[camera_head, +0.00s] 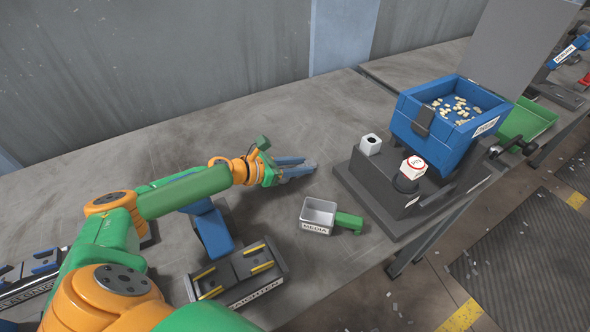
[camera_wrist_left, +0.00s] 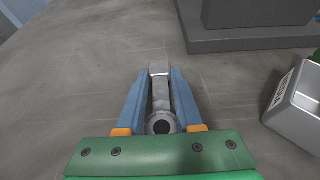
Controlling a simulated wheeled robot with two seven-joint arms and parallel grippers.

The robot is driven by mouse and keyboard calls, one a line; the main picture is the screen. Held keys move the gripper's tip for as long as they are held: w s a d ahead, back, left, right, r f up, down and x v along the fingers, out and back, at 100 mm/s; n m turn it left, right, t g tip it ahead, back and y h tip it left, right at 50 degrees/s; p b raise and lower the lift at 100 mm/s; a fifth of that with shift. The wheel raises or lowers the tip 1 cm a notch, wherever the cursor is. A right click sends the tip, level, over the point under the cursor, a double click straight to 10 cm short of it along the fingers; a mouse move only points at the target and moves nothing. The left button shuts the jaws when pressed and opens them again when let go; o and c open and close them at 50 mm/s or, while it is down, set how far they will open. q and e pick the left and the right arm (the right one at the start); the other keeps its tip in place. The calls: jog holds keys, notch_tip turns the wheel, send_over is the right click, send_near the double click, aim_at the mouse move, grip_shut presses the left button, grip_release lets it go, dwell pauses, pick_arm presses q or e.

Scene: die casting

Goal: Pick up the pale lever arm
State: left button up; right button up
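The pale lever arm (camera_wrist_left: 160,92) shows in the left wrist view as a grey bar with a block at its far end and a dark-centred ring at its near end. My left gripper (camera_wrist_left: 161,76) has its two blue fingers along both sides of the bar, and their tips close against it. In the head view my left gripper (camera_head: 298,169) is low over the bench, and the lever arm is mostly hidden between its fingers. I cannot tell whether the lever arm still touches the bench. My right gripper is not in view.
A small grey MEDIA tray (camera_head: 318,218) with a green handle stands to the right of my gripper. Further right a dark base (camera_head: 358,184) bears a blue tub (camera_head: 427,128) of pale pieces. Dark holders with yellow strips (camera_head: 240,283) stand nearer me. Bare bench (camera_head: 290,115) lies behind.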

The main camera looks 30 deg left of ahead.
pick_arm(q)
grip_shut()
notch_tip(320, 180, up, 10)
jog(key=p, duration=0.4)
jog(key=shift+w, duration=0.1)
